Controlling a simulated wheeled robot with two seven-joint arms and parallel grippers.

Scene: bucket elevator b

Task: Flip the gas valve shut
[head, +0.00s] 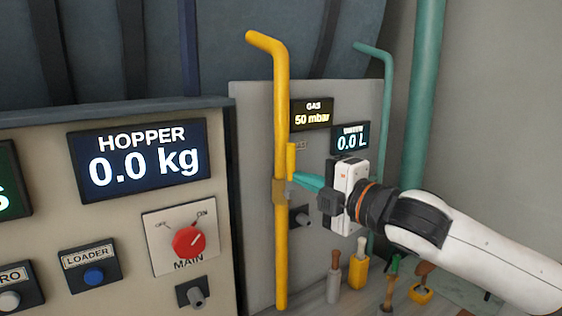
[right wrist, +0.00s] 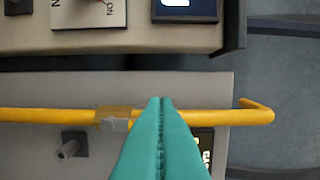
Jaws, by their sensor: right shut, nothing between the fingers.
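The yellow gas pipe (head: 281,250) runs upright in front of a grey panel, with a brownish valve body (head: 279,191) on it. The yellow valve handle (head: 291,160) points up, in line with the pipe. My right gripper (head: 293,177) has teal fingers, shut and empty, with tips at the lower part of the handle; I cannot tell whether they touch. In the right wrist view the shut fingertips (right wrist: 161,99) lie over the pipe (right wrist: 215,117), beside the valve body (right wrist: 113,118), and hide part of the handle. My left gripper is not in view.
The gas display (head: 312,115) reads 50 mbar. A water display (head: 351,138) reads 0.0 L, partly behind my right wrist. The hopper panel (head: 140,220) with a red main knob (head: 188,241) stands left. Several handled tools (head: 357,265) stand below my arm.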

